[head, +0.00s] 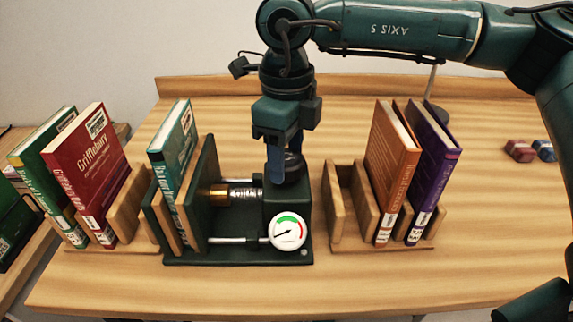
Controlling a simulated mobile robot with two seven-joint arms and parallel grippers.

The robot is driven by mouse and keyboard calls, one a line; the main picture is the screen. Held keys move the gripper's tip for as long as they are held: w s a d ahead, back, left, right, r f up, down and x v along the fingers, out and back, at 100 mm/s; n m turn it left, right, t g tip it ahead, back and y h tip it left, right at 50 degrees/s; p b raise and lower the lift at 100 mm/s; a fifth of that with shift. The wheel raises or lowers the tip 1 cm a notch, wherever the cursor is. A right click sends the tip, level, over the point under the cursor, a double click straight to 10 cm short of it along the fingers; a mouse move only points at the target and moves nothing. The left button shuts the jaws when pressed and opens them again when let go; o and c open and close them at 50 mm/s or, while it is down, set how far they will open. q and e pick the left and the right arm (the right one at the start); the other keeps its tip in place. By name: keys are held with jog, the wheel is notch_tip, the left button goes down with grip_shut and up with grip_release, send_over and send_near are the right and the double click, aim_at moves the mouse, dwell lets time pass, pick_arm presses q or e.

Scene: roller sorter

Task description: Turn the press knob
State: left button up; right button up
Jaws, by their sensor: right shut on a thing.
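The press (235,252) stands at the middle of the table, a dark green base with a block, a brass and steel screw (230,193) and a round dial gauge (287,231). A teal book (173,150) stands upright between its boards at the left. The dark press knob (291,163) sits on top of the block, partly hidden by my right gripper (285,165). My right gripper points straight down from above and is shut on the knob. The gauge needle points toward the lower left, away from the green and red bands. My left gripper is not in view.
A wooden rack (113,236) at the left holds a red book (88,165) and a green book (40,165). Another rack (338,215) at the right holds orange (391,155) and purple (432,165) books. Small red (519,151) and blue (544,150) items lie far right.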

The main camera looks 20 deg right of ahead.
aim_at(287, 158)
jog(key=m+b, duration=0.2)
jog(key=m, duration=0.1)
jog(key=shift+f+m, duration=0.1)
jog(key=shift+m, duration=0.2)
jog(key=shift+m+b, duration=0.55)
jog(key=shift+m, duration=0.55)
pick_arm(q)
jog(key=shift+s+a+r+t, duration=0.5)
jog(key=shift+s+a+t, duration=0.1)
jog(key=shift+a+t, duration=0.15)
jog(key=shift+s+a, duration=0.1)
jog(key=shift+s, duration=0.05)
pick_arm(e)
jog(key=shift+r, duration=0.2)
jog(key=o, duration=1)
jog(key=shift+c, duration=0.2)
pick_arm(q)
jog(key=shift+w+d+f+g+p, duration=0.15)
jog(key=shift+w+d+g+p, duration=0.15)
jog(key=shift+p, duration=0.45)
pick_arm(e)
notch_tip(287, 158, up, 13)
